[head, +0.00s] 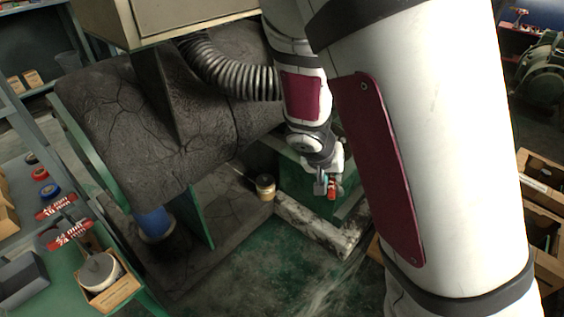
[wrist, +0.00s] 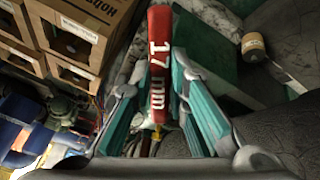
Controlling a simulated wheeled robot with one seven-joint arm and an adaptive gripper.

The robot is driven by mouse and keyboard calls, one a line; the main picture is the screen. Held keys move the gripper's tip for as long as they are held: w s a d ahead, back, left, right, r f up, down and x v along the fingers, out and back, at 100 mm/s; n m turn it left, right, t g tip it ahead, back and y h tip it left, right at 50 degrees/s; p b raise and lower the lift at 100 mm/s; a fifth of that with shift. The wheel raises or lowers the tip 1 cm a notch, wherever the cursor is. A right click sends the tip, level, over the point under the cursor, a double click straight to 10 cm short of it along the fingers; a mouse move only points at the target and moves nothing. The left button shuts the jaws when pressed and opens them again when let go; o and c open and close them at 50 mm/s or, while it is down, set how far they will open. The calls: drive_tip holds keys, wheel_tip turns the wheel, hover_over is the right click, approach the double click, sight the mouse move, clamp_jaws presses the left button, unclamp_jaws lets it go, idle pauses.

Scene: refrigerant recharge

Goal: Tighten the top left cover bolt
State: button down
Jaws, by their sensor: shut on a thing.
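My gripper (wrist: 160,68) is shut on a red wrench (wrist: 158,45) marked "17 mm", held between the two teal finger pads in the wrist view. In the head view my gripper (head: 326,182) is small and partly hidden by my arm, with the red of the wrench (head: 332,190) at its fingers. It is in front of or over a green box-like housing (head: 300,180) under the big dark cracked machine body. I cannot make out the top left cover bolt or any other bolt in either view. Whether the wrench touches anything is unclear.
A small tan can (head: 265,187) stands beside the green housing. A ribbed hose (head: 235,82) hangs above. At left, a bench holds red-labelled wrenches (head: 62,206), tape rolls and a box (head: 108,290). Wooden crates (head: 540,180) stand at right. Green floor in front is clear.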

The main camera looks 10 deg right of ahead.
drive_tip(key=w+a+f+t+h+b, duration=0.2)
drive_tip(key=w+f+t+h+b, duration=0.1)
drive_tip(key=w, duration=0.7)
drive_tip(key=w+a+f+t+h+b, duration=0.3)
drive_tip(key=w+f+h, duration=0.3)
drive_tip(key=w, duration=0.5)
drive_tip(key=shift+w+f+t+h, duration=0.2)
drive_tip(key=shift+f+t+h, duration=0.15)
drive_tip(key=shift+t, duration=0.25)
